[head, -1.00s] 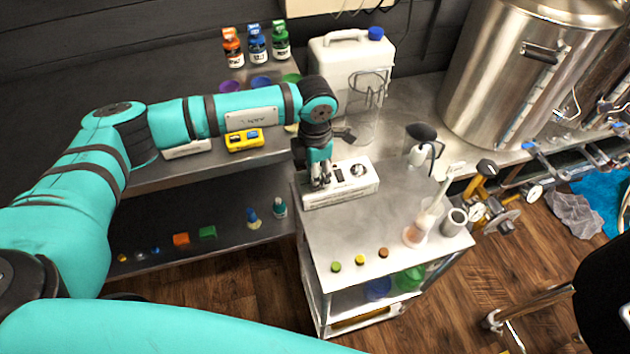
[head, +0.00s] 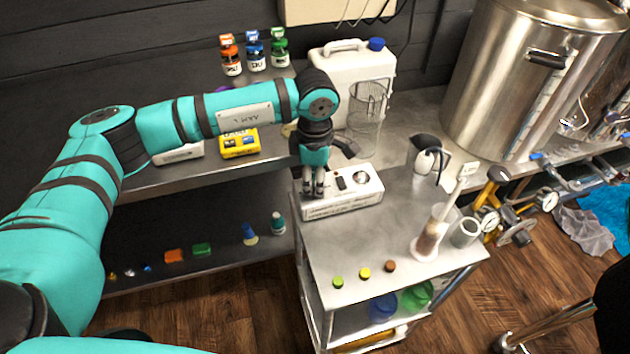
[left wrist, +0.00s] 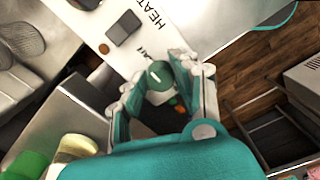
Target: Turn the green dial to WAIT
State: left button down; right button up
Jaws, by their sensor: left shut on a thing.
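The white control box (head: 343,207) sits on the steel cart top, with a dark switch and a round knob on its upper face. My left gripper (head: 313,187) points down over the box's left end. In the left wrist view its fingers (left wrist: 163,92) are shut around the green dial (left wrist: 160,74), which has a pale pointer line. The white panel (left wrist: 177,15) there carries the word HEAT and a dark switch (left wrist: 123,27). Other lettering beside the dial is partly covered, and I cannot read WAIT. My right gripper is not in view.
The cart top (head: 350,248) has clear space in front of the box. Green, yellow and brown caps lie near its front edge. A cylinder with brown contents (head: 428,240) and a grey cup (head: 465,232) stand at right.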

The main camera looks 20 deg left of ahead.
pick_arm(q)
jog(key=c, duration=1)
grip_release()
notch_tip(320, 180, up, 12)
jog(key=shift+r, duration=0.1)
jog(key=shift+s, duration=0.1)
